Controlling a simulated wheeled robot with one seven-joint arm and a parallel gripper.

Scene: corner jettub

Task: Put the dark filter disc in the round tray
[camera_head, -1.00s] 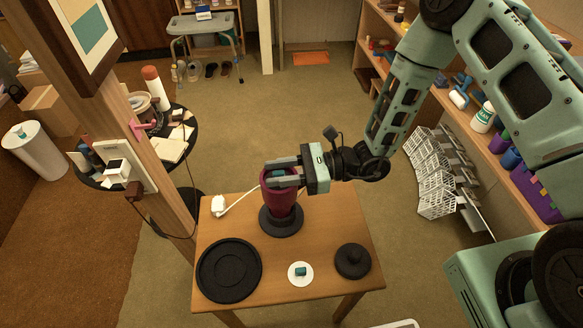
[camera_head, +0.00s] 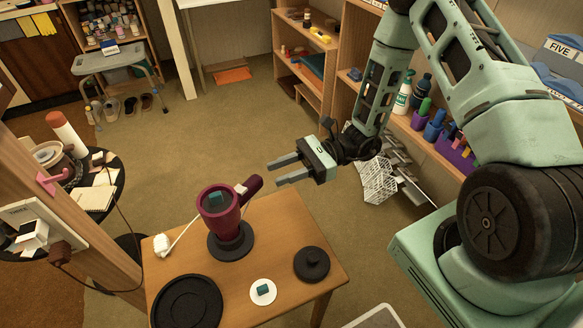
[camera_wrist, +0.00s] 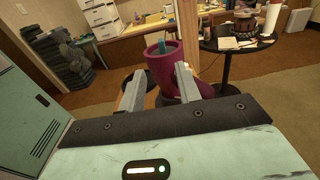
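The dark disc (camera_head: 312,262), with a raised knob-like middle, lies on the right part of the small wooden table; I take it as the filter disc. The round tray (camera_head: 160,300) is black, wide and low-rimmed, at the table's front left, and looks empty. My gripper (camera_head: 272,172) is open and empty, its two fingers apart, above and right of a maroon vessel (camera_head: 218,206). In the wrist view my gripper (camera_wrist: 160,76) points toward the maroon vessel (camera_wrist: 163,62), which stands beyond the fingers.
The maroon vessel stands on a dark round base (camera_head: 231,242), has a side handle (camera_head: 251,187) and holds a teal block (camera_head: 215,198). A white disc (camera_head: 254,297) with another teal block lies between tray and dark disc. A wooden post stands left.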

